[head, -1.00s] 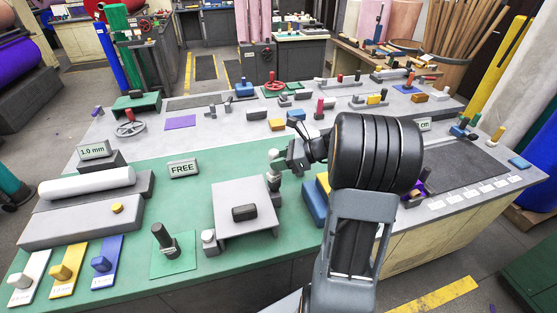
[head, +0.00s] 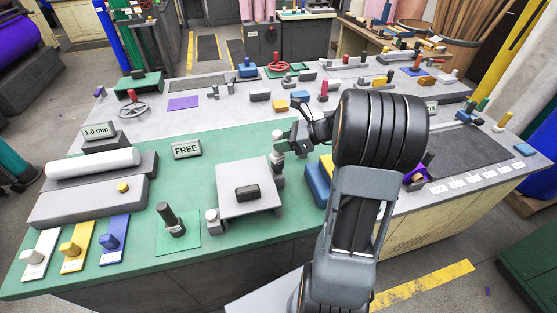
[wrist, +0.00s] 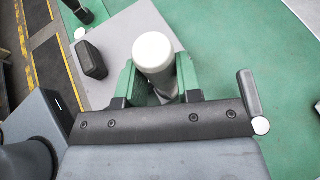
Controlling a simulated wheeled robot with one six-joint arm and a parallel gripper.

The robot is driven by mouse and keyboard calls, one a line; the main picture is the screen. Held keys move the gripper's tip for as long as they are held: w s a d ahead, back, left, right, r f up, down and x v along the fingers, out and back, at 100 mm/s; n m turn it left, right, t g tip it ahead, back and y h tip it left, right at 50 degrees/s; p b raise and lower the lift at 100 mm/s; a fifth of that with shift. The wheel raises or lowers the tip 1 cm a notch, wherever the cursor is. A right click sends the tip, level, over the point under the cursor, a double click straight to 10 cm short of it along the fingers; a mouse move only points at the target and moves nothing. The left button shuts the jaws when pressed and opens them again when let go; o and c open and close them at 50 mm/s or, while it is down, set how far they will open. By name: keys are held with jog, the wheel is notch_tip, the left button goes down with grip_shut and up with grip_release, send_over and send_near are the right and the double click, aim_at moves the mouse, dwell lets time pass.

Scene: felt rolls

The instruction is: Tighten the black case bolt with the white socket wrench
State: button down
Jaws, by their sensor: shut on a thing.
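My gripper (head: 281,145) is shut on a white, round-topped cylinder (wrist: 153,52), which stands between its green fingers in the wrist view. In the head view the cylinder's pale top (head: 277,134) rises at the far right corner of a grey plate (head: 235,175). I cannot tell whether it is the socket wrench or a fixed post, and its lower end is hidden. A small black block (head: 247,193) lies on the plate; it also shows in the wrist view (wrist: 91,60), left of my fingers. A dark upright peg (head: 170,218) stands on a green square left of the plate.
A grey post (head: 212,222) stands at the plate's left edge. White, yellow and blue cards (head: 112,240) with knobs lie at the front left. A blue block (head: 317,185) is close right of the plate.

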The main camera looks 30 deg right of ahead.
jog(key=shift+f, duration=0.8)
dwell(4.4)
jog(key=shift+r, duration=0.15)
dwell(2.2)
